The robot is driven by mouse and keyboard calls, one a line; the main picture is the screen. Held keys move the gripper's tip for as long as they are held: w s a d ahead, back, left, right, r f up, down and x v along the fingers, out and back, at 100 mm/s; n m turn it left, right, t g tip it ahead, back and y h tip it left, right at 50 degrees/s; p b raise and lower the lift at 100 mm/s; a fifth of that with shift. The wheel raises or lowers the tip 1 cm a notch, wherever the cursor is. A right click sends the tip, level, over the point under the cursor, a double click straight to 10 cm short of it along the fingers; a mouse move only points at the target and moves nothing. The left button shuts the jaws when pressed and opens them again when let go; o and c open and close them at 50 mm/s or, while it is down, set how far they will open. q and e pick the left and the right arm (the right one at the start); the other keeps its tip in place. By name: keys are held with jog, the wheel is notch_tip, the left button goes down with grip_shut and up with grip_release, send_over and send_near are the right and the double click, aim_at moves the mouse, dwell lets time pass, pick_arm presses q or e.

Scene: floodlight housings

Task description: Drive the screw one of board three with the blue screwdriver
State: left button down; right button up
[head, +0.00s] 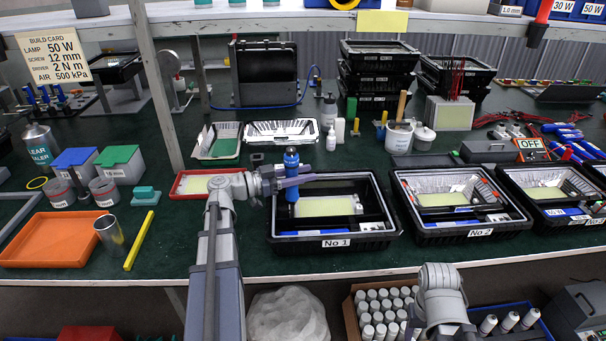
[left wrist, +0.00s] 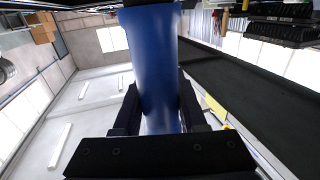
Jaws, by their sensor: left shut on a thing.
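The blue screwdriver (head: 292,160) stands upright in my left gripper (head: 291,182), over the left part of the black housing No 1 (head: 335,243). In the left wrist view, the blue handle (left wrist: 152,65) is clamped between the dark fingers (left wrist: 157,115). The screwdriver's tip cannot be made out. The third black housing (head: 510,180) is at the far right and holds a pale board (head: 547,193). Its screws are too small to tell. Part of my right arm shows at the bottom right, but its gripper is not visible.
Housing No 2 (head: 440,236) stands between housing No 1 and the third. Behind are a white pot (head: 398,138), small bottles and an OFF box (head: 531,149). An orange tray (head: 50,240) and a metal cup (head: 110,235) are at left. A post (head: 155,90) rises behind my left arm.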

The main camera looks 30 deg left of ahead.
jog(key=shift+f+b, duration=0.95)
dwell(2.9)
jog(key=shift+r, duration=0.2)
jog(key=shift+r+p, duration=1.35)
jog(key=shift+p, duration=0.2)
jog(key=shift+r, duration=0.1)
notch_tip(320, 180, up, 6)
jog(key=p, duration=0.6)
jog(key=shift+r, duration=0.1)
